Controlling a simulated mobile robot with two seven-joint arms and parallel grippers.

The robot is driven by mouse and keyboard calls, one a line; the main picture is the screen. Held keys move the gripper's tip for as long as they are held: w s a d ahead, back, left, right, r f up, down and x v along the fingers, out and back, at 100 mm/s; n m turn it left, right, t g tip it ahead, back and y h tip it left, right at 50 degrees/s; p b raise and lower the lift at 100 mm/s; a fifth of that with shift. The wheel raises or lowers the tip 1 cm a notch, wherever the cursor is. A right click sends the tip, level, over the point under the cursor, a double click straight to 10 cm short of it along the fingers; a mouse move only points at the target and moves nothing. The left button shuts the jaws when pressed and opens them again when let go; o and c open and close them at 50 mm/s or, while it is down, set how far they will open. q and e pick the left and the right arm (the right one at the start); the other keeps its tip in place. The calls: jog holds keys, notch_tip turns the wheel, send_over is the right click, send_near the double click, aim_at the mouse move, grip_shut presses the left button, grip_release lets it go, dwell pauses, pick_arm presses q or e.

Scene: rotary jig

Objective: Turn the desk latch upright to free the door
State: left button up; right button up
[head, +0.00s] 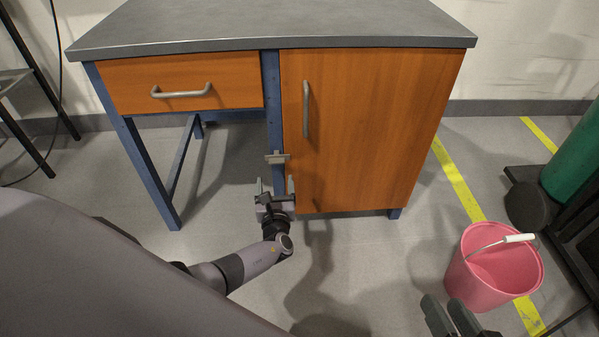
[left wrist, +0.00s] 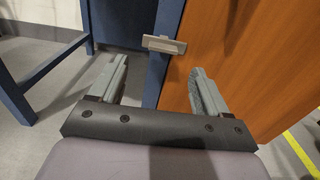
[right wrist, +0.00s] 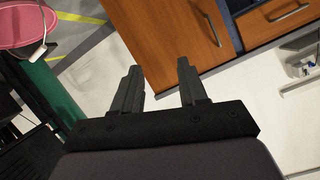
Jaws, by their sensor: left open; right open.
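The desk latch (head: 278,157) is a small grey bar on the blue post beside the cabinet door. It lies crosswise, with its right end reaching over the edge of the orange wooden door (head: 365,130). In the left wrist view the latch (left wrist: 164,45) is ahead of the fingers, apart from them. My left gripper (head: 275,186) is open and empty just below the latch, in front of the post. My right gripper (head: 450,312) is open and empty at the lower right, far from the latch; its fingers (right wrist: 160,85) show in the right wrist view.
The door has a vertical handle (head: 306,109). A drawer (head: 182,82) with a handle is at left under the grey desk top (head: 270,25). A pink bucket (head: 480,280) stands on the floor at right, near a green cylinder (head: 578,155). The floor before the door is clear.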

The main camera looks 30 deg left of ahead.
aim_at(277, 163)
pick_arm(q)
jog(key=b+x, duration=0.2)
jog(key=x, duration=0.1)
jog(key=b+x, duration=0.2)
jog(key=x, duration=0.2)
jog(key=shift+w+d, duration=0.15)
jog(key=shift+d, duration=0.1)
jog(key=shift+w+a+r, duration=0.1)
jog(key=shift+w+r, duration=0.05)
jog(key=shift+w, duration=0.05)
pick_arm(e)
jog(key=d, duration=0.1)
jog(key=d+n+t, duration=0.1)
jog(key=d+t+h, duration=0.1)
jog(key=shift+s+f, duration=0.1)
jog(key=shift+s, duration=0.15)
pick_arm(q)
jog(key=c, duration=1.1)
